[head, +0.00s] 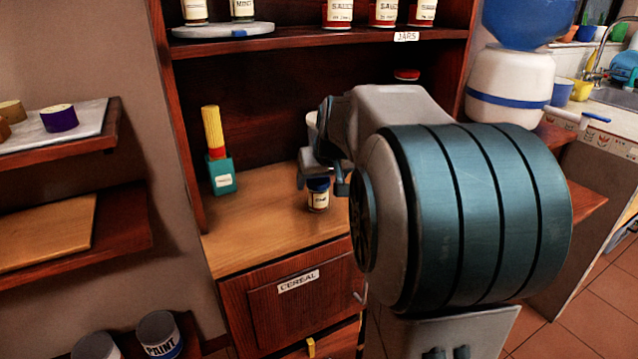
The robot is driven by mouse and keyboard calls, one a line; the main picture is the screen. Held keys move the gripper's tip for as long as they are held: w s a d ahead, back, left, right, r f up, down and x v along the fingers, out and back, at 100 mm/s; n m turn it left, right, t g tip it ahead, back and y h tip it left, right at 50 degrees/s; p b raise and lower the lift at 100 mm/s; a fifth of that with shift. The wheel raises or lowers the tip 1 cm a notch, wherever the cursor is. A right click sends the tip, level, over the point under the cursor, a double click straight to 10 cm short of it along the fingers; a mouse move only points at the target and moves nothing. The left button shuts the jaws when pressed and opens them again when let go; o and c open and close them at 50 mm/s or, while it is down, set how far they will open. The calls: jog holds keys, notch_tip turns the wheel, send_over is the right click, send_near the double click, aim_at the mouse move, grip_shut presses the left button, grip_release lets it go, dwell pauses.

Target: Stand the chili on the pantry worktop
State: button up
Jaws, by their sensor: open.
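A small jar with a dark blue lid and a pale label (318,200) stands upright on the wooden pantry worktop (255,232). Its label is too small to read, so I cannot be sure it is the chili. My gripper (322,183) is open at the jar's lid, with one finger to its left and the other to its right. I cannot tell whether a finger touches it. My arm hides the right part of the worktop.
A teal box with a yellow-and-red item (222,175) stands left on the worktop. A shelf above holds several jars (382,14) and a grey round tray (222,30). A red-lidded jar (406,75) shows behind my arm. The worktop's front left is clear.

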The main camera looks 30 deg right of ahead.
jog(key=d+p+v, duration=0.1)
jog(key=v, duration=0.7)
jog(key=s+a+f+n+g+y, duration=0.1)
jog(key=s+a+f+g, duration=0.4)
jog(key=s+a+f, duration=1)
jog(key=s+f, duration=0.2)
jog(key=s, duration=0.2)
jog(key=shift+a+n, duration=0.15)
jog(key=shift+n, duration=0.25)
jog(key=shift+r, duration=0.1)
